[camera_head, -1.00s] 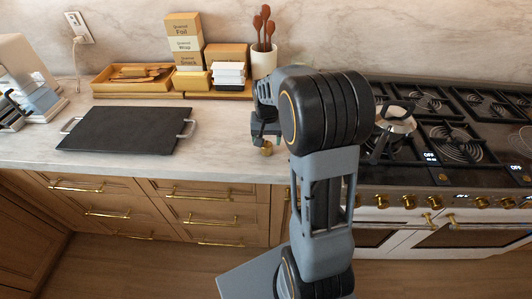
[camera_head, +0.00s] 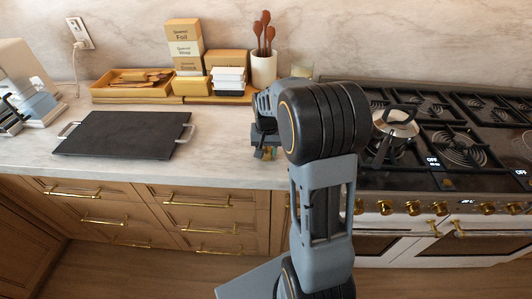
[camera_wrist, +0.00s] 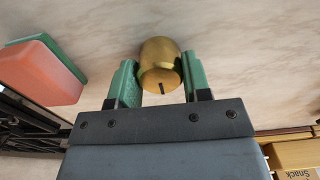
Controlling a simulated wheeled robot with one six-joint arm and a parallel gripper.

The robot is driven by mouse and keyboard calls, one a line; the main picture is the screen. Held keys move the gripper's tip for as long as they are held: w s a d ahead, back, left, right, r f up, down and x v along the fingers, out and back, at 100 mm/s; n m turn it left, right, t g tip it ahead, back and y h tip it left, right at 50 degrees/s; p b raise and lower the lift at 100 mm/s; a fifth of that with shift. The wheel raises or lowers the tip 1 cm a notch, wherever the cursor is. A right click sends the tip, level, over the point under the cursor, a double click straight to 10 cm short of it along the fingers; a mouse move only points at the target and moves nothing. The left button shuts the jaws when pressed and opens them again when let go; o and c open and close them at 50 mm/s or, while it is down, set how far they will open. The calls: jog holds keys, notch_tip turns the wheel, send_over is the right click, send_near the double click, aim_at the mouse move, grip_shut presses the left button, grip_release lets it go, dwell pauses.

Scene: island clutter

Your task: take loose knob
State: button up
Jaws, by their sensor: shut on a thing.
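The loose knob (camera_wrist: 160,66) is a small brass cylinder with a dark mark on its face. In the wrist view it sits between the two green fingers of my gripper (camera_wrist: 160,82), which are shut on it. In the head view my gripper (camera_head: 265,153) is over the counter near its front edge, left of the stove, and only a small brass bit of the knob shows there. The marble counter lies behind the knob; I cannot tell whether the knob touches it.
The stove (camera_head: 440,180) with a kettle (camera_head: 396,124) stands to the right. A dark board (camera_head: 122,135) lies on the counter to the left. Boxes (camera_head: 186,48), a wooden tray (camera_head: 135,92) and a utensil crock (camera_head: 263,70) stand along the wall. Counter between board and gripper is clear.

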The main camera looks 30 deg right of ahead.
aim_at(267, 149)
jog(key=shift+c, duration=0.7)
jog(key=shift+r, duration=0.15)
jog(key=shift+r+p, duration=1.6)
jog(key=shift+r, duration=0.3)
